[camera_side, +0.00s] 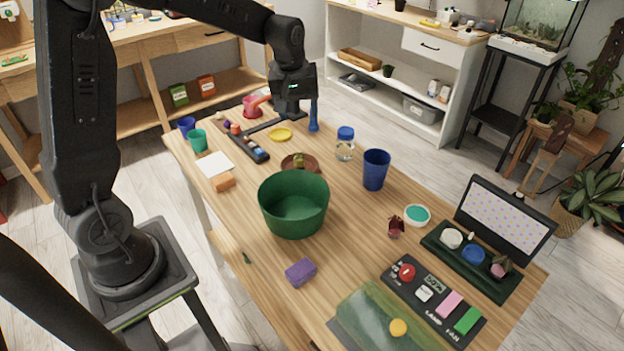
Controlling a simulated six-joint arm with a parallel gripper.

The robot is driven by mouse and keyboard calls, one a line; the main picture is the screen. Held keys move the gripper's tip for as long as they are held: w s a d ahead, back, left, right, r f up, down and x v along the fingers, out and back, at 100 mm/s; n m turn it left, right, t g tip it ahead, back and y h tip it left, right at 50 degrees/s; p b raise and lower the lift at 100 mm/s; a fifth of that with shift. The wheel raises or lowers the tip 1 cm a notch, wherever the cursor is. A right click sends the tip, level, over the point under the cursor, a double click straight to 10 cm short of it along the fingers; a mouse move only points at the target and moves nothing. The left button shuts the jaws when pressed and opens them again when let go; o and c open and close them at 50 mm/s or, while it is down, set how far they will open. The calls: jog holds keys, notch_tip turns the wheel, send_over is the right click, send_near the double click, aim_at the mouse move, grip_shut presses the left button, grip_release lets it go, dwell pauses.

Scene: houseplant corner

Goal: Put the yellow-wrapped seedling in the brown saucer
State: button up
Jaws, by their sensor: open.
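The brown saucer (287,169) is on the wooden table, just behind the green pot. A small olive-yellow bundle (299,159), which looks like the yellow-wrapped seedling, is inside the saucer; the pot's rim is close in front. Its leaves are too small to make out. My gripper (289,112) is open, pointing down over the far end of the table. It is behind and apart from the saucer and the bundle, and I see nothing held in it.
The green pot (293,214) fills the middle. A yellow saucer (280,134), blue bottle (313,116), lidded jar (345,146) and blue cup (375,171) stand around. A dark red bundle (396,228) and dark tray (470,269) are right. The left front edge has free room.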

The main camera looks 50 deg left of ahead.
jog(key=s+d+r+m+t, duration=0.1)
jog(key=s+d+r+m, duration=0.1)
jog(key=s, duration=0.5)
jog(key=s+d+r+m+t, duration=0.1)
jog(key=s+d+r+m, duration=0.2)
jog(key=s+d+m, duration=0.2)
jog(key=s+d+r+m+t, duration=0.1)
jog(key=s+d+r+m, duration=0.1)
jog(key=s, duration=0.8)
jog(key=shift+s+d+r+m+t, duration=0.25)
jog(key=shift+d+r+m+t, duration=0.1)
jog(key=shift+d+m, duration=0.55)
